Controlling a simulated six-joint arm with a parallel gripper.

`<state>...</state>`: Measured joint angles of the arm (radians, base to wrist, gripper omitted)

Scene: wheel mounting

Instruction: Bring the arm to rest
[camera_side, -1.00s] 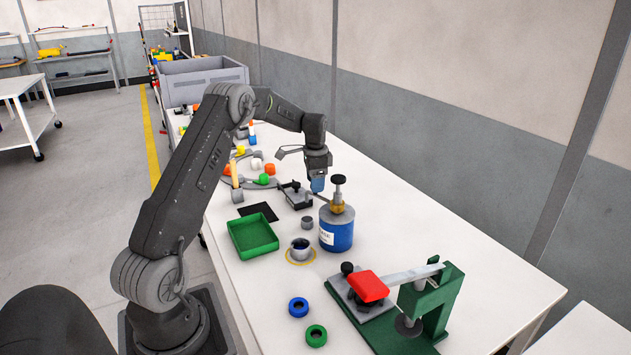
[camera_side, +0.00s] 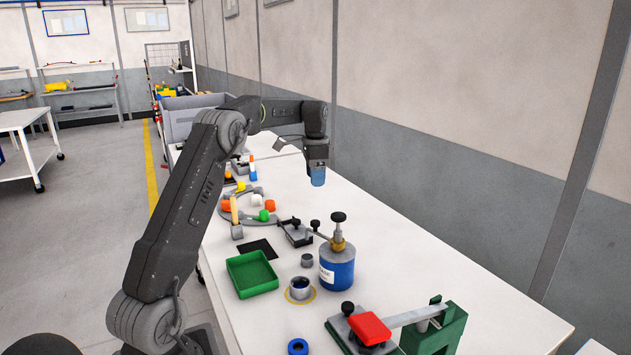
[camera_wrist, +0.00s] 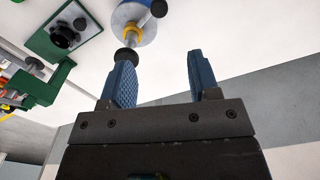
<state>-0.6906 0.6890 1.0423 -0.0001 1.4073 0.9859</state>
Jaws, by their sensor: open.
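My gripper (camera_side: 318,178) is raised above the white table (camera_side: 400,260), in front of the wall. In the wrist view its two blue fingers (camera_wrist: 158,80) stand well apart with nothing between them. Below it in the side view is a blue canister (camera_side: 337,268) with a brass valve and a black knob (camera_side: 338,217). In the wrist view the canister's top (camera_wrist: 133,15) shows at the upper edge, beyond the fingers and apart from them.
A green tray (camera_side: 252,275), a grey cup in a yellow ring (camera_side: 300,290) and a blue ring (camera_side: 298,347) lie nearer the camera. A green stand (camera_side: 440,330) with a red block (camera_side: 370,328) is at front right. A grey bin (camera_side: 180,118) stands at the back.

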